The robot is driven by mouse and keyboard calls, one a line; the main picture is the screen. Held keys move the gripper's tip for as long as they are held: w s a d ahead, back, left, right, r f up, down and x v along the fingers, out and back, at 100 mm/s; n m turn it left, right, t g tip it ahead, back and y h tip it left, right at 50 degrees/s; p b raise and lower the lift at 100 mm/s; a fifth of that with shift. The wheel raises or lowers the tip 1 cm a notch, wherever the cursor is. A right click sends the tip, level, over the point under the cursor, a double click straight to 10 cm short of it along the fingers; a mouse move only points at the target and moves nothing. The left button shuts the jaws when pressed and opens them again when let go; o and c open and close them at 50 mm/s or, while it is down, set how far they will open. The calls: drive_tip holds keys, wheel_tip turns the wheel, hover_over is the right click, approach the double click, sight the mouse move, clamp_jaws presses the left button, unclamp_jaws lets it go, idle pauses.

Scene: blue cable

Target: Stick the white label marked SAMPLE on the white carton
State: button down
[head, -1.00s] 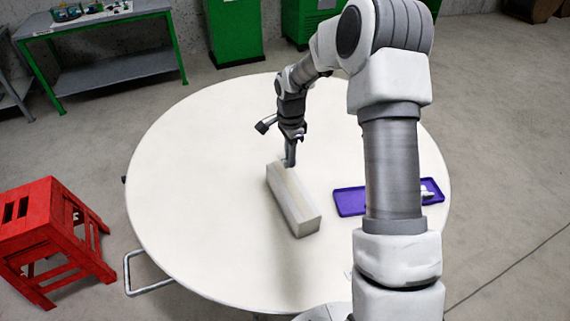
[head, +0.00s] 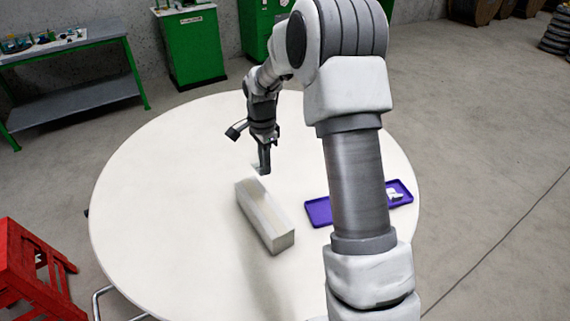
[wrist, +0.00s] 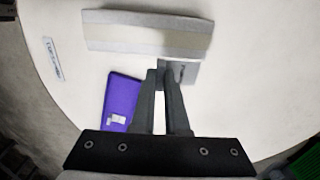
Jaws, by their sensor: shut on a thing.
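The white carton (head: 262,216) lies lengthwise on the round table, with a tan strip along its top; it also shows in the wrist view (wrist: 120,38). My gripper (head: 263,170) is just past the carton's far end in the head view. In the wrist view my gripper (wrist: 166,72) is shut on a small pale label (wrist: 188,73) with dark marks, too blurred to read. That label shows beside the carton's long edge, near its right end. I cannot tell its height above the table or whether it touches the carton.
A purple tray (head: 318,211) lies right of the carton, partly behind my arm, with small white items (head: 395,194) on it. Another white label (wrist: 53,58) with unreadable print lies on the table. A red stool (head: 25,270) stands at left. The table's left side is clear.

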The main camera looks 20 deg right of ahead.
drive_tip(key=w+a+f, duration=0.1)
drive_tip(key=w+a, duration=0.1)
drive_tip(key=a, duration=0.1)
drive_tip(key=b, duration=0.4)
hover_over(255, 193)
drive_tip(key=shift+s+f, duration=0.1)
drive_tip(key=shift+f, duration=2.95)
drive_tip(key=shift+f+b, duration=0.55)
drive_tip(key=shift+f, duration=0.25)
drive_tip(key=c, duration=0.7)
unclamp_jaws()
drive_tip(key=shift+r, duration=0.1)
wheel_tip(255, 193, up, 7)
drive_tip(key=p, duration=0.4)
drive_tip(key=shift+p, duration=0.35)
